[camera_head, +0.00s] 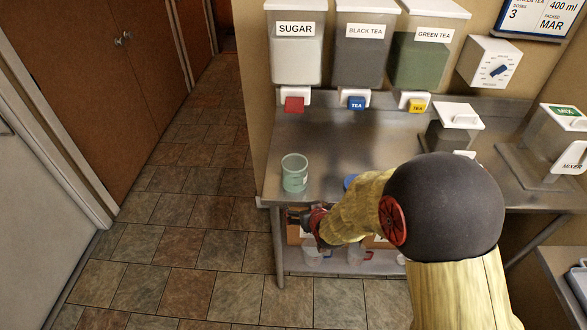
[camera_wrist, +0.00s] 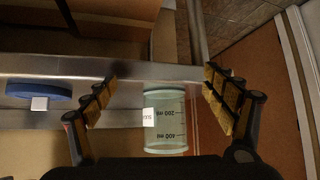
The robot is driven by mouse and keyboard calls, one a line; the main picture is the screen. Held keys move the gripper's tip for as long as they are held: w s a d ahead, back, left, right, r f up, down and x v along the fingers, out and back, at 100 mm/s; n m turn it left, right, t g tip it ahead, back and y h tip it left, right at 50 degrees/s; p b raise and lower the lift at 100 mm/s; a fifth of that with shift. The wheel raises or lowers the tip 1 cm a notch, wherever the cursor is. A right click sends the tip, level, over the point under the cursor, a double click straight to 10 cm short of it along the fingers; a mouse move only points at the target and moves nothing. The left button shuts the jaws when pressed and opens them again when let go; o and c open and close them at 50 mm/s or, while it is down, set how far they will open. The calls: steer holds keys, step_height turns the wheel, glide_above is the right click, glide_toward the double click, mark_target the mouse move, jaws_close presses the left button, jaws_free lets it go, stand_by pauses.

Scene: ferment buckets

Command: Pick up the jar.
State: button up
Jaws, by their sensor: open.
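The jar (camera_head: 294,174) is a pale green, see-through vessel standing upright on the metal counter (camera_head: 325,135), near its front left corner. In the wrist view the jar (camera_wrist: 167,125) shows with a white label and 200 and 400 ml marks, and lies in the picture between my two fingers. My gripper (camera_head: 303,215) is at the counter's front edge, below the jar in the head view and partly hidden by my arm. In the wrist view my gripper (camera_wrist: 160,92) is open, its fingers spread to either side of the jar.
A blue round thing (camera_wrist: 38,90) is near the jar, mostly hidden by my arm in the head view. Sugar (camera_head: 297,50), black tea (camera_head: 365,55) and green tea (camera_head: 420,62) dispensers hang behind. A lower shelf (camera_head: 340,262) holds clear vessels. The floor at left is clear.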

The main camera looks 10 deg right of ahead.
mark_target(299, 178)
steer(key=w+r+t, duration=0.1)
steer(key=r, duration=0.1)
steer(key=w+r+t, duration=0.1)
steer(key=w+r, duration=0.1)
steer(key=w+r+t, duration=0.1)
steer(key=w+r, duration=0.1)
steer(key=r, duration=0.1)
steer(key=shift+w+a, duration=0.1)
steer(key=shift+w, duration=0.05)
steer(key=shift+w+f+t+b, duration=0.15)
steer(key=shift+w+f+b, duration=0.1)
steer(key=shift+w, duration=0.35)
steer(key=shift+w+f+t+b, duration=0.15)
steer(key=shift+w+f, duration=0.05)
steer(key=shift+w, duration=0.4)
steer(key=b+x, duration=0.1)
steer(key=x, duration=0.4)
steer(key=shift+a+f, duration=0.15)
steer(key=shift+a, duration=0.05)
steer(key=shift+c, duration=1)
steer(key=c, duration=1.3)
